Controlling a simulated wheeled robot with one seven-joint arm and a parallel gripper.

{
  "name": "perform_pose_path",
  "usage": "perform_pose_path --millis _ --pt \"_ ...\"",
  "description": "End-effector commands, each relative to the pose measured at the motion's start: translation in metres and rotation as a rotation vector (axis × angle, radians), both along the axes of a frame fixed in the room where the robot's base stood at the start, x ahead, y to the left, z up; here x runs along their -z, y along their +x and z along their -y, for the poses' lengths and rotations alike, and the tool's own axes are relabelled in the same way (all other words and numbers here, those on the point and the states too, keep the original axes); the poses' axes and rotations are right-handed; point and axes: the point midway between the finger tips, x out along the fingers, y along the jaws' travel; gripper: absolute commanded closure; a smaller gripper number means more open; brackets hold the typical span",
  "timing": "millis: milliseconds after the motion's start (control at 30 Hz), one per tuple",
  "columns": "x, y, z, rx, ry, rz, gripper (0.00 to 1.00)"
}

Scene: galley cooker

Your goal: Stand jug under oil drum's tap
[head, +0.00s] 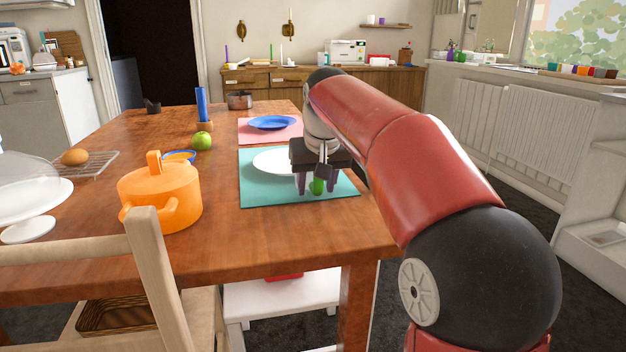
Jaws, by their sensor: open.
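My gripper (316,188) hangs over the near right part of a teal placemat (258,190) on the wooden table, fingers pointing down. The fingers stand apart. A small green object (317,186) shows at the fingertips; I cannot tell whether it lies between them or behind them. A white plate (270,161) on the placemat is partly hidden by my gripper. I cannot make out a jug, an oil drum or a tap in this view.
A blue plate (272,122) lies farther back. A wooden chair (155,265) and a white seat (280,299) are at the near edge.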

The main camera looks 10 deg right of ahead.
Motion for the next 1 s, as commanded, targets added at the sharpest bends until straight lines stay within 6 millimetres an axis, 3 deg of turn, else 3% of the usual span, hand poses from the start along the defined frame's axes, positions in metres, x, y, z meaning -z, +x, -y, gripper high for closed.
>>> perform_pose_path --millis 167,500,1000 --pt "-0.001 0.0 0.0 -0.001 0.0 0.001 0.57" --pt "-0.001 0.0 0.0 -0.001 0.0 0.001 1.0" --pt "-0.011 0.0 0.0 -0.002 -0.001 0.003 1.0"
